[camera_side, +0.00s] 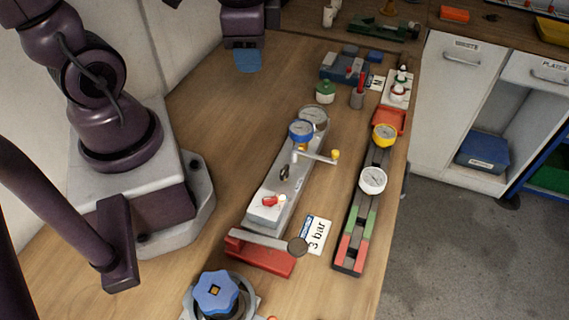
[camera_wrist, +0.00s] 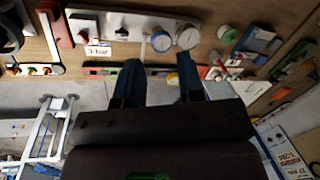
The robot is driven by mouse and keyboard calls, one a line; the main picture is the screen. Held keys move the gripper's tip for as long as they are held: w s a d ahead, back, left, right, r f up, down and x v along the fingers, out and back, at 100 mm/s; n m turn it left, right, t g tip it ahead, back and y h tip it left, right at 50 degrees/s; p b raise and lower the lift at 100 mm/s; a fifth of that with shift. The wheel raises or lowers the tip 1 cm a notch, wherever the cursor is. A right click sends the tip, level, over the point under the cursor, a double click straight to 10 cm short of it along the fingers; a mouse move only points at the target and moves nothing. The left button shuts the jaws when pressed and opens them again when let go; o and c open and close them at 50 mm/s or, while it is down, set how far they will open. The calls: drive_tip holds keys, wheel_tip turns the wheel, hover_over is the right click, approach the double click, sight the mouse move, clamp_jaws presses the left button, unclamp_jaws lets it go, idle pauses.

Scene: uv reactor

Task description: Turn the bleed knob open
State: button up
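A long grey block (camera_side: 275,190) lies on the wooden bench in the side view. It carries a blue-rimmed gauge (camera_side: 301,131), a grey gauge (camera_side: 314,117), a lever with a yellow ball end (camera_side: 335,154), a small dark knob (camera_side: 285,172) and a small red knob (camera_side: 269,201). No label shows which one is the bleed knob. The block also shows in the wrist view (camera_wrist: 145,22), beyond my fingers. My gripper (camera_side: 248,62) is at the top of the side view, well away from the block. In the wrist view its blue fingers (camera_wrist: 158,78) stand apart with nothing between them.
A "3 bar" card (camera_side: 317,234) and a red-based tool (camera_side: 262,252) lie near the block's front end. A dark rail with gauges (camera_side: 362,215) lies to its right. A large blue star knob (camera_side: 217,292) stands in front. Bare bench lies left of the block.

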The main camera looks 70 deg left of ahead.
wheel_tip(320, 180, down, 5)
drive_tip(key=d+m+g, duration=0.1)
drive_tip(key=d+m, duration=0.1)
drive_tip(key=m, duration=0.6)
drive_tip(key=m+h, duration=0.2)
drive_tip(key=m, duration=1.2)
approach(285, 170)
wheel_tip(285, 170, down, 9)
drive_tip(key=shift+s, duration=0.1)
clamp_jaws()
